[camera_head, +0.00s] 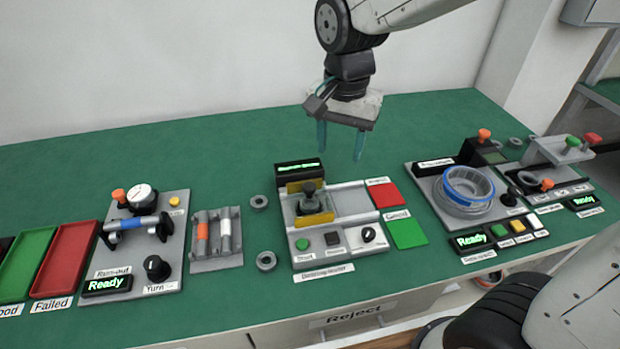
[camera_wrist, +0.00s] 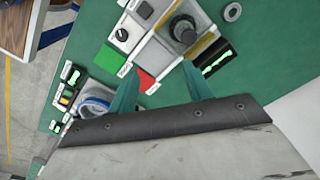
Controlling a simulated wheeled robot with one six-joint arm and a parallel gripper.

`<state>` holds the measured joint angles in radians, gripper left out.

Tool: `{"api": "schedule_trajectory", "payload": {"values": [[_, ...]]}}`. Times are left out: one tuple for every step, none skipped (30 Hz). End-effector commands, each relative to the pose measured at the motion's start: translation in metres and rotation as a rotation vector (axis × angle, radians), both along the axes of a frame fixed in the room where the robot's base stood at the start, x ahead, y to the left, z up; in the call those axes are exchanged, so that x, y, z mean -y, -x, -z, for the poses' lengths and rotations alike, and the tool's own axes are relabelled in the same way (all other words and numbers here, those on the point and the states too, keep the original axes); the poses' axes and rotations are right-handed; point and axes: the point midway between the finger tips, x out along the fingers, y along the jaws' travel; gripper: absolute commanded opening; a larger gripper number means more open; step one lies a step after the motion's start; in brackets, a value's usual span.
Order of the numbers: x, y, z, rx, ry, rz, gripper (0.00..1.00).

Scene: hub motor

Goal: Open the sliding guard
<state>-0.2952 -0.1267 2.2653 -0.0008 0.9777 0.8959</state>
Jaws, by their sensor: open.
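The middle station (camera_head: 352,234) is a grey plate with a black display at its back. On its left half, a dark upright knob (camera_head: 309,188) stands between two yellow pieces (camera_head: 318,218). This looks like the sliding guard, but I cannot tell its exact edges or its position along the rails. In the wrist view the grey knob (camera_wrist: 184,30) and the yellow piece (camera_wrist: 206,45) show near the top. My gripper (camera_head: 340,142) is open and empty, with teal fingers pointing down, above the table behind the station. Its fingers also show in the wrist view (camera_wrist: 160,70), apart from the knob.
Red (camera_head: 384,194) and green (camera_head: 407,233) pads lie right of the station. A station with a blue ring (camera_head: 468,184) stands further right. A dial gauge station (camera_head: 142,197) and a small rack (camera_head: 216,258) stand left. The table behind is clear.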

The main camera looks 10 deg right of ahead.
Motion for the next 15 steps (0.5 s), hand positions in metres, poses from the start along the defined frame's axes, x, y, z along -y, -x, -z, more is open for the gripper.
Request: {"api": "schedule_trajectory", "payload": {"values": [[-0.013,-0.011,0.012,-0.012,0.003,0.035,0.50],[-0.020,-0.016,0.016,-0.015,0.003,0.060,0.50],[-0.027,-0.022,0.023,-0.019,0.003,0.090,0.50],[-0.032,-0.026,0.027,-0.020,0.004,0.109,0.50],[-0.036,-0.029,0.031,-0.022,0.004,0.126,0.50],[-0.040,-0.032,0.034,-0.023,0.004,0.144,0.50],[-0.043,-0.034,0.037,-0.025,0.005,0.155,0.50],[-0.045,-0.036,0.039,-0.025,0.005,0.165,0.50],[-0.047,-0.037,0.042,-0.025,0.005,0.174,0.50],[-0.047,-0.038,0.045,-0.026,0.005,0.178,0.50],[-0.048,-0.038,0.048,-0.027,0.006,0.181,0.50],[-0.048,-0.038,0.052,-0.028,0.006,0.183,0.50],[-0.048,-0.039,0.056,-0.027,0.006,0.184,0.50],[-0.048,-0.038,0.060,-0.027,0.006,0.184,0.50],[-0.048,-0.038,0.067,-0.028,0.006,0.184,0.50]]}}
